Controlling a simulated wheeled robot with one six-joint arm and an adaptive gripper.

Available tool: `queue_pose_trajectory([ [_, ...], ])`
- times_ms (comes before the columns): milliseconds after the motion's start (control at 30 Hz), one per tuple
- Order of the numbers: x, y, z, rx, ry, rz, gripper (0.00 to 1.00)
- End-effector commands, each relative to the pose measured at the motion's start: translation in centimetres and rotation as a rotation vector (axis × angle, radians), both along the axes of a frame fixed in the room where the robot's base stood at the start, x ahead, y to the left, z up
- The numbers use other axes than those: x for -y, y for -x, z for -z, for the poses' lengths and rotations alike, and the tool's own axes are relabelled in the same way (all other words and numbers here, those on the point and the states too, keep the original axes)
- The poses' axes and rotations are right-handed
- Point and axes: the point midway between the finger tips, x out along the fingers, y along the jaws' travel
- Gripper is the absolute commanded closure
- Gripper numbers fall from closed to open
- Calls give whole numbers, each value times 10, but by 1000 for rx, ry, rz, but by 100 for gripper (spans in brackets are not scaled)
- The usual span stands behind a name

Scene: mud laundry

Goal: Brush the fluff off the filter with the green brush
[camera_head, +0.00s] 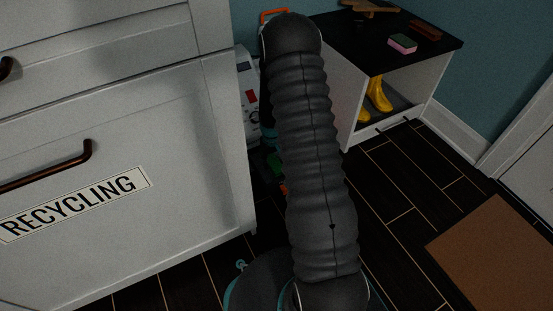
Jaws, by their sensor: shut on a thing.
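My arm rises through the middle of the view and hides what lies behind it. My gripper does not show; it is behind the arm or out of frame. A small green patch (275,161) shows just left of the arm, low beside the white cabinet. It may be part of the green brush, but I cannot tell. The filter and its fluff cannot be made out.
A white cabinet marked RECYCLING (190,215) fills the left. A white appliance (248,98) stands behind it. A black-topped bench (372,40) holds a pink-green sponge (402,44); yellow boots (379,95) stand inside. A brown mat (500,255) lies right.

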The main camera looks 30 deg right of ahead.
Motion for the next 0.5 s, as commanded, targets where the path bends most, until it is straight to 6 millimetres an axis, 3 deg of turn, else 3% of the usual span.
queue_pose_trajectory([
  [500, -28, 1, 1, -1, 0, -1, 83],
])
